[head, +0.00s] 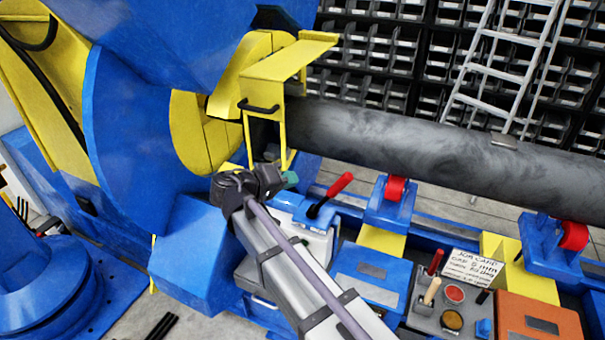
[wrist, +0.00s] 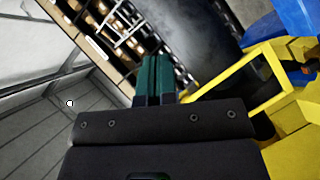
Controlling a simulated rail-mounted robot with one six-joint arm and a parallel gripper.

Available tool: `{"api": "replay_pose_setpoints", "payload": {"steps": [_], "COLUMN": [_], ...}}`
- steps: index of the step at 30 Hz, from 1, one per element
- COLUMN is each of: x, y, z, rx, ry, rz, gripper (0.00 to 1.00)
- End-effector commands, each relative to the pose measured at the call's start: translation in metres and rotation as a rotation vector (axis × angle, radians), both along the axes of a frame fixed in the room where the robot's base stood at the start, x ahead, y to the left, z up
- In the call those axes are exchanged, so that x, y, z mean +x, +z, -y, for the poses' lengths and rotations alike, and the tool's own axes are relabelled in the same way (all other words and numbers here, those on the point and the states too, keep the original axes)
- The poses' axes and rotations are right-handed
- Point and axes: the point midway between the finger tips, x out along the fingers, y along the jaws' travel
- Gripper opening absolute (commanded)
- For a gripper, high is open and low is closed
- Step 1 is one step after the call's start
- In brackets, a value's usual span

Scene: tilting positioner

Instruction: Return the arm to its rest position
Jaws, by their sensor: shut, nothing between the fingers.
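My arm (head: 300,265) reaches from the bottom edge of the head view up and left, with its wrist bent to the right. My gripper (head: 291,179) has teal fingers and is near the foot of the yellow guard frame, in front of the grey pipe's left end. In the wrist view the teal fingers of my gripper (wrist: 155,75) lie side by side, shut and empty. The fingertips point toward the dark pipe and the shelves. Whether the fingers touch anything is hard to tell from the head view.
The yellow guard frame (head: 290,66) and blue positioner (head: 135,125) stand close on the left. The grey pipe (head: 430,142) lies over red rollers (head: 395,189). A red-handled lever (head: 336,187) is just right of my gripper.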

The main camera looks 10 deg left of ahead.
Motion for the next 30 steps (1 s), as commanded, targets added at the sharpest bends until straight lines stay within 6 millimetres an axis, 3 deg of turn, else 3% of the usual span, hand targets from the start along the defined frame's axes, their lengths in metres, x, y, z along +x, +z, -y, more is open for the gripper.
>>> {"api": "replay_pose_setpoints", "payload": {"steps": [15,17,20,23,25,30], "x": [-0.002,-0.006,-0.032,-0.063,-0.087,-0.145], "y": [0.0,-0.009,-0.038,-0.074,-0.096,-0.119], "z": [-0.002,-0.002,0.006,0.054,0.097,0.194], "rx": [-0.016,-0.006,0.075,0.235,0.391,0.825], "ry": [0.007,0.021,0.057,0.054,0.034,-0.047], "rz": [-0.018,-0.089,-0.278,-0.515,-0.662,-0.834], "gripper": [0.0,0.0,0.0,0.0,0.0,0.0]}}
